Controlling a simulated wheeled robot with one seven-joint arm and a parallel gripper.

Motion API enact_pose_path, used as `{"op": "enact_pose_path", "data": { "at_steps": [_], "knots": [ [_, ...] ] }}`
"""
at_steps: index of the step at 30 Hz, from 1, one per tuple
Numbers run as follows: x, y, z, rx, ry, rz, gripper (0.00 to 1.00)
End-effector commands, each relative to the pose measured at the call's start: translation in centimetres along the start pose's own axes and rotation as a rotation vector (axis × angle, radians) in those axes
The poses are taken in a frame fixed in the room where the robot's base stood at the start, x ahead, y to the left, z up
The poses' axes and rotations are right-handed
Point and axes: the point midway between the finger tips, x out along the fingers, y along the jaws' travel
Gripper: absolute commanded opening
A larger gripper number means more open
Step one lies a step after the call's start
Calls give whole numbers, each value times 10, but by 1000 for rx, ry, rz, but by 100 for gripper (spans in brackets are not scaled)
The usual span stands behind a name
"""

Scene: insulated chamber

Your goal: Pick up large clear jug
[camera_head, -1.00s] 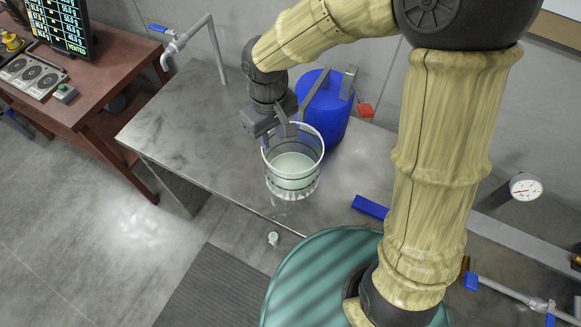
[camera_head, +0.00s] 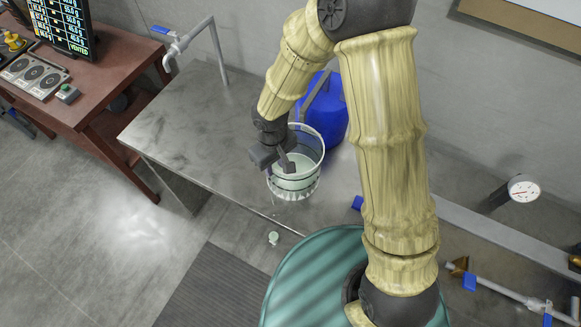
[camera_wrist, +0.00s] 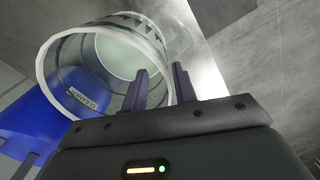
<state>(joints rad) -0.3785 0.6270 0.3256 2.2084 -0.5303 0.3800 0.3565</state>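The large clear jug (camera_head: 305,186) stands upright on the metal table and has pale contents. My gripper (camera_head: 287,165) is at the jug's near-left rim in the head view, pointing down. In the wrist view my gripper (camera_wrist: 161,75) has its two dark fingers apart. One finger overlaps the jug's opening and the other is beside the rim's right edge. The wall appears to lie between them; contact cannot be told.
A blue container (camera_head: 330,120) stands close behind the jug. A metal tap (camera_head: 176,48) is at the table's back left. A green drum (camera_head: 305,275) stands in front. The metal table (camera_head: 190,115) is clear left of the jug.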

Motion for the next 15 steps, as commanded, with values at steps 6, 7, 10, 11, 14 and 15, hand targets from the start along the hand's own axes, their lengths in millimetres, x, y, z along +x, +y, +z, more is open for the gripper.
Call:
{"op": "enact_pose_path", "data": {
  "at_steps": [6, 7, 10, 11, 14, 15],
  "knots": [
    [0, 0, 0, 0, 0, 0, 28],
    [1, 0, 0, 0, 0, 0, 28],
    [7, -1, 0, -2, -3, -1, 28],
    [10, -2, 0, -1, -4, -1, 28],
    [22, -3, 1, -3, -4, -1, 28],
    [28, -3, 1, -3, -5, 0, 28]
  ]
}}
